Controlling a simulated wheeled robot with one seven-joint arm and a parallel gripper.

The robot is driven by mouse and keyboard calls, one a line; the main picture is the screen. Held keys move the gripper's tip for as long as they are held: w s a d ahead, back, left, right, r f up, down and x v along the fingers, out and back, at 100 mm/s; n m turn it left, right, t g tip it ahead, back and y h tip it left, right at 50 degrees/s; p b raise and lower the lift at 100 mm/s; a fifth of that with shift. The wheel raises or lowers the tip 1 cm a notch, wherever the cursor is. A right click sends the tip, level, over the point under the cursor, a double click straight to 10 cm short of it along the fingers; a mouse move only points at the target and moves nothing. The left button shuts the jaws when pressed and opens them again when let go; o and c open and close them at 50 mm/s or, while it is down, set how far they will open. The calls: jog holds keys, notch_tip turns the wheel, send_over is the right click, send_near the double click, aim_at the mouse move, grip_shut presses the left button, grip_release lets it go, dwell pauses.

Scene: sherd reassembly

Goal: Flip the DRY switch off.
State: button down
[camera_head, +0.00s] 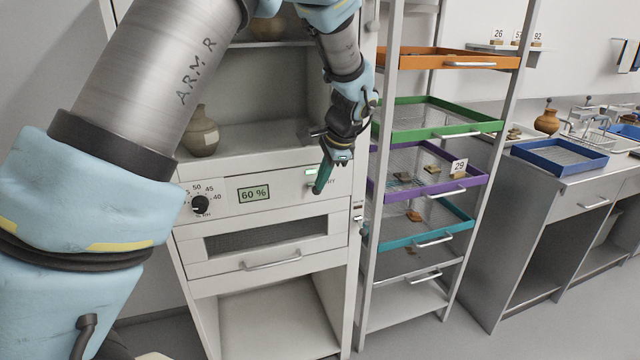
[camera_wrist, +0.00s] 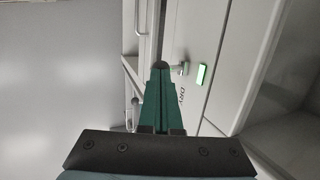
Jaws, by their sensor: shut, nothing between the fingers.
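The DRY switch (camera_wrist: 182,69) is a small metal toggle on the white cabinet's panel in the wrist view. The DRY label (camera_wrist: 181,94) is beside it, and a green lamp (camera_wrist: 201,75) glows close by. The lamp (camera_head: 311,171) also shows lit in the head view, where my fingers hide the toggle. My gripper (camera_head: 318,190) is shut and empty, its green fingers in front of the panel. In the wrist view its fingertips (camera_wrist: 160,66) are just left of the toggle; I cannot tell whether they touch it.
The cabinet panel (camera_head: 283,205) also carries a black humidity dial (camera_head: 201,204) and a display reading 60 % (camera_head: 254,194). A jar (camera_head: 200,131) stands in the compartment above. A rack with coloured trays (camera_head: 440,118) stands close on the right.

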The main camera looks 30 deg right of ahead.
jog(key=f+t+b, duration=0.1)
jog(key=b, duration=0.3)
jog(key=s+f+t+b, duration=0.1)
jog(key=t+b, duration=0.1)
jog(key=b, duration=0.2)
jog(key=shift+s+t+b, duration=0.1)
jog(key=shift+t+b, duration=0.2)
jog(key=shift+b, duration=0.1)
jog(key=shift+r, duration=0.2)
jog(key=shift+r+p, duration=0.6)
